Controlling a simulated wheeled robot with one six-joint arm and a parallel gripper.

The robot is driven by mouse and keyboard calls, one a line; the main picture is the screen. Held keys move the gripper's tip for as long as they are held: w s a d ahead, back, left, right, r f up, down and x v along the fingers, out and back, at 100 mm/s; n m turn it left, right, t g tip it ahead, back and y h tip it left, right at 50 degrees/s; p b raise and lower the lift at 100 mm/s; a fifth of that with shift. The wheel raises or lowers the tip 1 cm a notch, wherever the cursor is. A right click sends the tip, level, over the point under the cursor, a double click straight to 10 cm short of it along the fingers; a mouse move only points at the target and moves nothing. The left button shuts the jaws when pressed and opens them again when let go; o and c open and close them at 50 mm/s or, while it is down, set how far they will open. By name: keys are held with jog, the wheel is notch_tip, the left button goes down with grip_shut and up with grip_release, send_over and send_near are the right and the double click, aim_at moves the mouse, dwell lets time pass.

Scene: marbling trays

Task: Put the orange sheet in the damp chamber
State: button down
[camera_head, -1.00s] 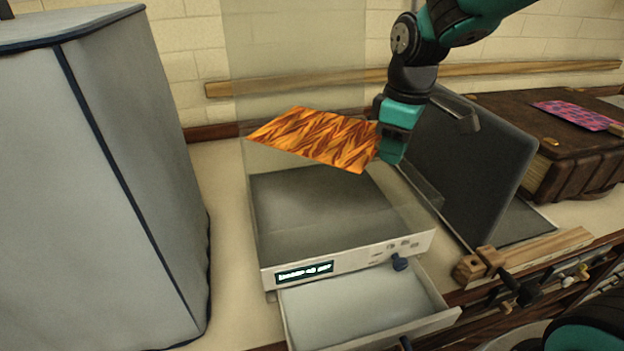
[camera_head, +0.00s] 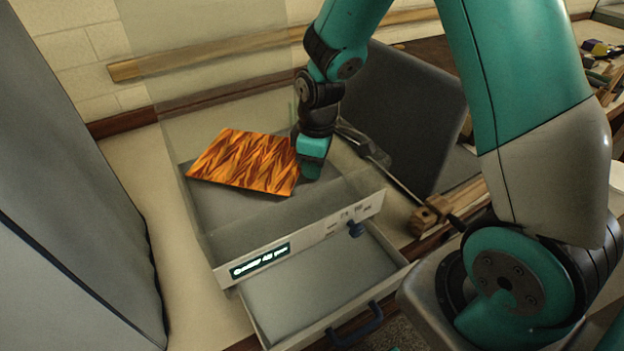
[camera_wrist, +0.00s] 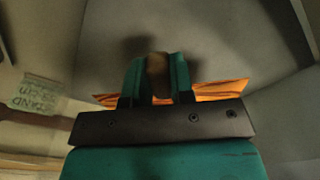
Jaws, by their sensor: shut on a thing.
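The orange sheet (camera_head: 243,161), with a dark zigzag pattern, is held roughly flat at the back of the open damp chamber in the head view. Its exact height above the grey floor is hard to tell. The damp chamber (camera_head: 340,216) is a box with clear walls, a raised clear lid and a pale front panel. My gripper (camera_head: 304,168) points down at the sheet's right edge and is shut on it. In the wrist view my gripper (camera_wrist: 157,72) is over the grey floor, and strips of the orange sheet (camera_wrist: 222,90) show beside the fingers.
A pale drawer (camera_head: 325,275) stands open below the chamber's front panel. A dark upright panel (camera_head: 405,115) and a wooden clamp (camera_head: 432,213) are to the right. A grey covered block (camera_head: 65,200) stands at the left. A wooden rail (camera_head: 200,55) runs along the wall.

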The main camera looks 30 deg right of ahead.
aim_at(313, 181)
jog(key=shift+f, duration=2.3)
jog(key=shift+f, duration=0.2)
jog(key=c, duration=1)
grip_release()
jog(key=shift+r, duration=0.1)
jog(key=r, duration=1.2)
jog(key=shift+s+d, duration=0.15)
jog(key=shift+s, duration=0.1)
jog(key=s+a+r+y, duration=0.1)
jog(key=s+a+r, duration=0.2)
jog(key=s, duration=0.3)
jog(key=s+a+r+m+y, duration=0.1)
jog(key=s+a+r, duration=0.3)
jog(key=s, duration=0.3)
jog(key=s+a+r+m+y, duration=0.1)
jog(key=s+a+r, duration=0.2)
jog(key=s+a, duration=0.2)
jog(key=shift+s+a+r+y, duration=0.15)
jog(key=shift+s+r+y, duration=0.05)
jog(key=shift+s, duration=0.35)
jog(key=shift+s+a+r+y, duration=0.1)
jog(key=shift+s+r+y, duration=0.1)
jog(key=shift+s, duration=0.35)
